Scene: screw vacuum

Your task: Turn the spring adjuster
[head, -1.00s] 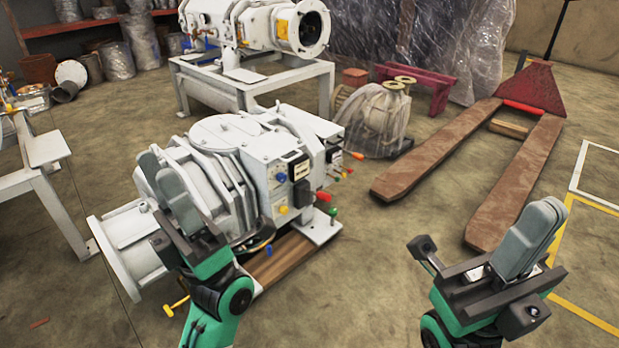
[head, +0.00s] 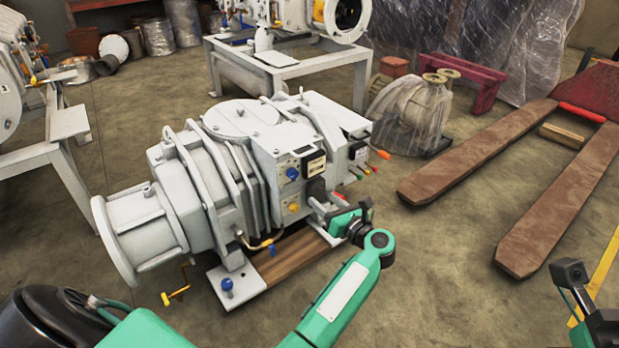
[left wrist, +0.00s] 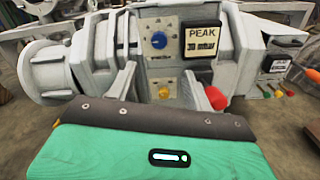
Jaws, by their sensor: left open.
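The pale grey screw vacuum pump (head: 240,115) stands in the middle of the head view. Its front panel carries a blue knob (head: 292,173) and a yellow knob (head: 293,208); in the left wrist view, a red knob (left wrist: 215,98) sticks out at the lower right of the panel. I cannot tell which part is the spring adjuster. My left gripper (head: 326,207) is open at the panel's lower right, close to the red knob.
A black-framed "PEAK" display (left wrist: 200,40) sits right of the blue knob. Small coloured levers (head: 368,172) stick out at the pump's right end. A wooden board (head: 290,255) lies under the pump. A wrapped part (head: 405,115) and a pallet jack (head: 480,160) stand right.

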